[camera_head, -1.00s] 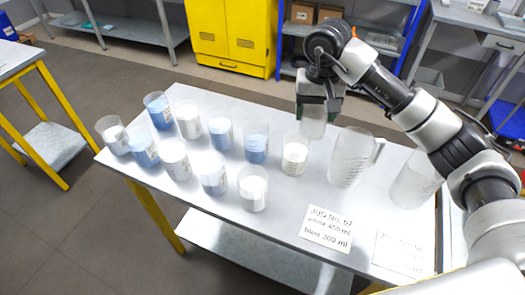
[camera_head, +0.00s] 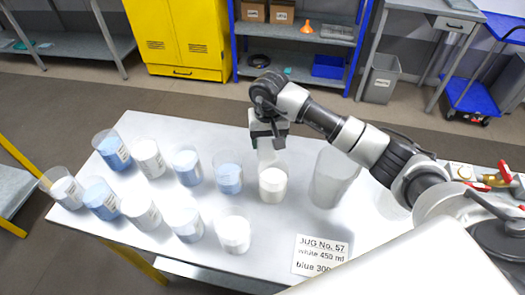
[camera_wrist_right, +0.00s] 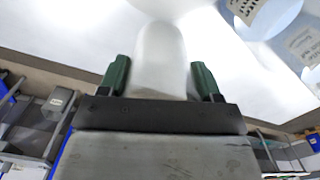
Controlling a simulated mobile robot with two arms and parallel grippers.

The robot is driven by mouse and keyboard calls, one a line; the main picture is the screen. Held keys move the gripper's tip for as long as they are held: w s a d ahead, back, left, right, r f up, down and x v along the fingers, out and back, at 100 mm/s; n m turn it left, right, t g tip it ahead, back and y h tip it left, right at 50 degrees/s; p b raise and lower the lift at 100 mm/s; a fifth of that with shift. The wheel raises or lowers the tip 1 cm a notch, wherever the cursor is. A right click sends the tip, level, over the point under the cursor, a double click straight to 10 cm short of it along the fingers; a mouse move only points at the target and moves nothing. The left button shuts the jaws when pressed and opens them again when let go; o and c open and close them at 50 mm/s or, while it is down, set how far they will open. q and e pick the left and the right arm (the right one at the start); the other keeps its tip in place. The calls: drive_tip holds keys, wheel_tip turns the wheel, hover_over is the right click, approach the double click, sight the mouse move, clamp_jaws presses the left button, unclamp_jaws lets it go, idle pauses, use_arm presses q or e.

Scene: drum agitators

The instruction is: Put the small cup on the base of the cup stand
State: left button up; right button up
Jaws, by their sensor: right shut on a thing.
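My right gripper (camera_head: 267,135) is over the far part of the white table (camera_head: 290,218), shut on a frosted, see-through small cup (camera_head: 266,150). In the right wrist view the small cup (camera_wrist_right: 160,58) sits between the green fingers of the right gripper (camera_wrist_right: 160,80). My left gripper is not in view.
Several beakers with blue or white contents, such as a blue one (camera_head: 228,180), fill the table's left half. A clear jug (camera_head: 333,180) stands right of the held cup. A printed card (camera_head: 320,255) lies near the front. A yellow cabinet (camera_head: 178,38) stands behind.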

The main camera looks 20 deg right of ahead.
sight(268, 151)
drive_tip(key=shift+f, duration=0.6)
wheel_tip(268, 151, down, 2)
drive_tip(key=shift+f+p, duration=0.15)
drive_tip(key=shift+p, duration=0.4)
drive_tip(key=shift+f, duration=0.6)
drive_tip(key=o, duration=0.9)
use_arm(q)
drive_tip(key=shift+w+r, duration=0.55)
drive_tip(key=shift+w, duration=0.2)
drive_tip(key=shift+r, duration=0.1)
use_arm(e)
drive_tip(key=shift+r, duration=0.15)
